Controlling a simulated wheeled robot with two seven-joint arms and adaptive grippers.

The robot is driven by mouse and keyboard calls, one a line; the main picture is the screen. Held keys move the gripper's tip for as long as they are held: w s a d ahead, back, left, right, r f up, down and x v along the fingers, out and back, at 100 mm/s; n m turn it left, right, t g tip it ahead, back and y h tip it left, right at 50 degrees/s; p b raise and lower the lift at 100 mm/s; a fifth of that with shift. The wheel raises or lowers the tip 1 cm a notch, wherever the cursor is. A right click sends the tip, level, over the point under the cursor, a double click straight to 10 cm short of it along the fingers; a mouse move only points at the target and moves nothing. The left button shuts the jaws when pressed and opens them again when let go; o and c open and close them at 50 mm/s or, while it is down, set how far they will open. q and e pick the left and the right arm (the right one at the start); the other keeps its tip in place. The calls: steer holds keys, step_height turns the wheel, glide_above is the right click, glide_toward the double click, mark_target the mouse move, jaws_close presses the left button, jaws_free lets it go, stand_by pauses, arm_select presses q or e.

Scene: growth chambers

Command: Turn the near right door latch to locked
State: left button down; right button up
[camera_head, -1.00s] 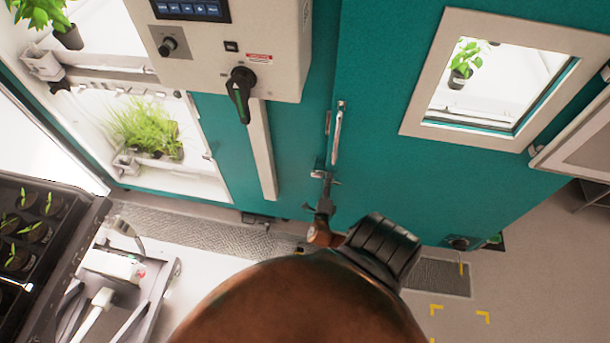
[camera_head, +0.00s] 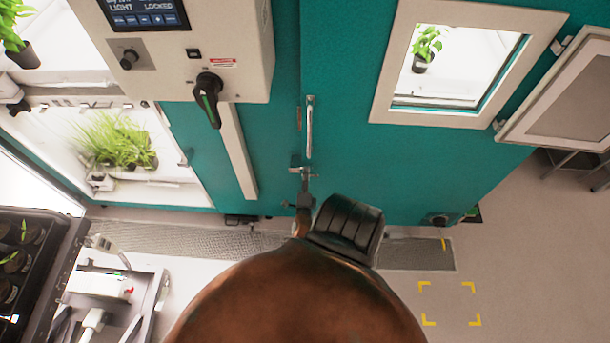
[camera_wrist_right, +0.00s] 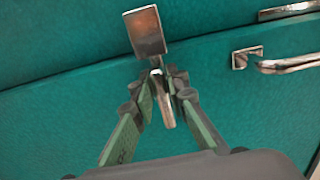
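The door latch (camera_head: 302,170) is a small metal fitting at the left edge of the teal door (camera_head: 370,165), below a vertical bar handle. In the right wrist view it shows as a shiny square plate (camera_wrist_right: 147,32) with a short metal lever (camera_wrist_right: 165,105), slightly tilted, pointing out between my fingers. My right gripper (camera_wrist_right: 163,80) is at the latch, one finger on each side of the lever, with narrow gaps seeming to show beside it. In the head view this gripper (camera_head: 303,196) is small and partly hidden by my arm. My left gripper is not in view.
A control box (camera_head: 190,60) with a black rotary switch (camera_head: 208,98) and a screen reading LOCKED (camera_head: 143,14) stands left of the door. The bar handle (camera_head: 309,127) is just above the latch. A cart (camera_head: 110,300) and seedling tray (camera_head: 25,250) are at lower left. Floor at right is clear.

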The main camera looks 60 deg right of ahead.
steer(key=o, duration=0.3)
steer(key=shift+s, duration=0.15)
steer(key=shift+a, duration=0.2)
steer(key=v, duration=1.1)
steer(key=shift+a, duration=0.3)
steer(key=shift+f, duration=0.2)
